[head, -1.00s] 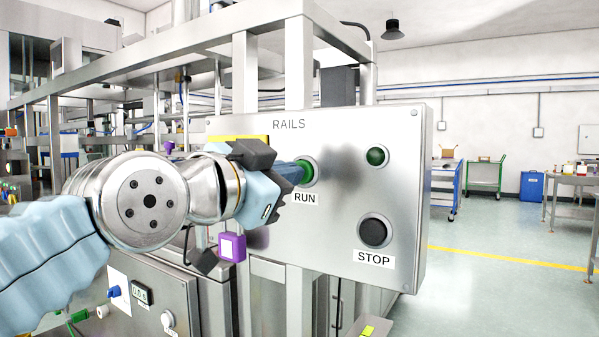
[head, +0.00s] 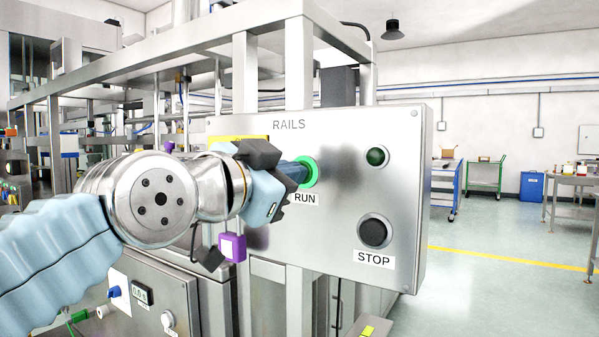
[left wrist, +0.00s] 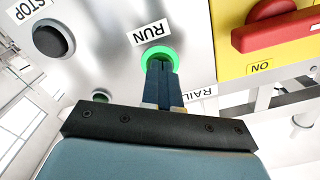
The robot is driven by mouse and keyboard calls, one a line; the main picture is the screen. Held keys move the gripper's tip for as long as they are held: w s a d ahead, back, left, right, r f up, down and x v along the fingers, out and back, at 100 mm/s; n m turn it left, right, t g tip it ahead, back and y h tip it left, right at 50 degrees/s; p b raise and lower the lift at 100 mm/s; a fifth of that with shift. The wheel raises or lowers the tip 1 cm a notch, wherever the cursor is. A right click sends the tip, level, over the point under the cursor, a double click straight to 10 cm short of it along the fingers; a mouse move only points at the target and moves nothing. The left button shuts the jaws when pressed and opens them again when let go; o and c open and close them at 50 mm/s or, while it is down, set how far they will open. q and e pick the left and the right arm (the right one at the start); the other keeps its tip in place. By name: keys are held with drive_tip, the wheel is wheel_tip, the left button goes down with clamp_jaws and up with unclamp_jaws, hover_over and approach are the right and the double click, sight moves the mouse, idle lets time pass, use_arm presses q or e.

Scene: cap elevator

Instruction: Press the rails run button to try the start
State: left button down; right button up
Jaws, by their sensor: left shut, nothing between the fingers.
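The green RUN button (head: 312,172) is on the grey RAILS panel (head: 335,235), and its ring glows bright green. It also glows in the left wrist view (left wrist: 161,53). My left gripper (head: 301,171) is shut and empty. Its fingertips (left wrist: 159,66) are at the button's face and cover part of it; they look in contact with it. The RUN label (head: 304,199) is just below the button. My right gripper is not in view.
The black STOP button (head: 374,232) and a dark green lamp (head: 377,156) are on the panel's right side. A purple padlock (head: 232,247) hangs below my left wrist.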

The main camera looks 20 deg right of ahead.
use_arm(q)
drive_tip(key=shift+w+d, duration=0.1)
drive_tip(key=shift+b+v, duration=1.35)
drive_tip(key=shift+v, duration=1.45)
